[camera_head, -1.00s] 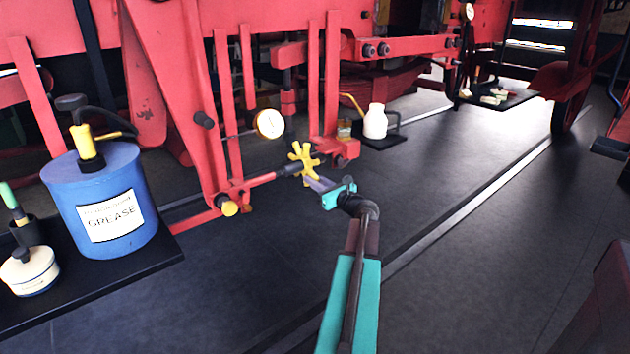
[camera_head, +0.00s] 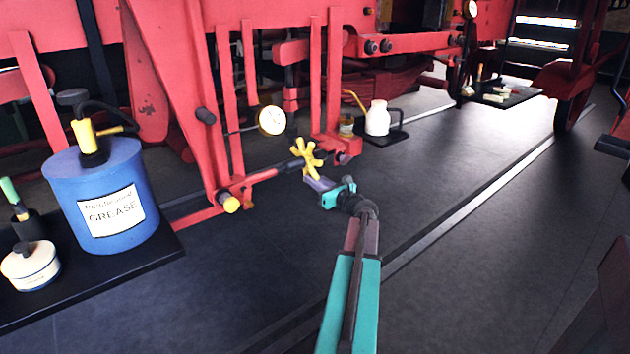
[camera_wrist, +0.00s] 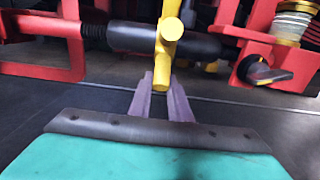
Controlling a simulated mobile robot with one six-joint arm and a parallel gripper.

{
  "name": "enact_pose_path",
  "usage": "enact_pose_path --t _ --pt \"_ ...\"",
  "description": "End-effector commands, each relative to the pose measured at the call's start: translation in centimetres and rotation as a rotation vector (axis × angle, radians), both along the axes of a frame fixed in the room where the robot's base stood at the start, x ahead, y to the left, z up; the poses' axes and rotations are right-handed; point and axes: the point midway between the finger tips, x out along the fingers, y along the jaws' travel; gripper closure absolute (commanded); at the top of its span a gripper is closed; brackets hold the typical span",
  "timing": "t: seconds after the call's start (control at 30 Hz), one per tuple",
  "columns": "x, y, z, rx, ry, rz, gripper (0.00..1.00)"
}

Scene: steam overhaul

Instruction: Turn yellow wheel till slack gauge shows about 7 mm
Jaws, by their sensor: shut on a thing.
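The yellow wheel (camera_head: 307,156), a hub with several stubby spokes, sits on the end of a dark threaded rod on the red rigging. It also shows in the wrist view (camera_wrist: 171,30), edge on. My gripper (camera_head: 312,180) is at the wheel's lower side. In the wrist view its two purple-grey fingers (camera_wrist: 165,88) are shut on a lower part of the yellow wheel. The round white slack gauge (camera_head: 271,120) faces me, left of and above the wheel. Its needle is too small to read.
A blue grease drum (camera_head: 75,205) and a white tin (camera_head: 30,268) stand on a dark mat at the left. A white oil can (camera_head: 377,120) stands behind the wheel. Red beams and hangers surround the wheel above and left. The floor at right is clear.

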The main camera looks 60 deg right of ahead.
Motion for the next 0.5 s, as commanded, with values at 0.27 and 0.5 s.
enact_pose_path --t 0.27,0.5 --pt "0.33 -0.03 -0.42 0.000 0.003 0.002 1.00" --pt "0.39 -0.04 -0.48 0.000 0.002 0.002 1.00"
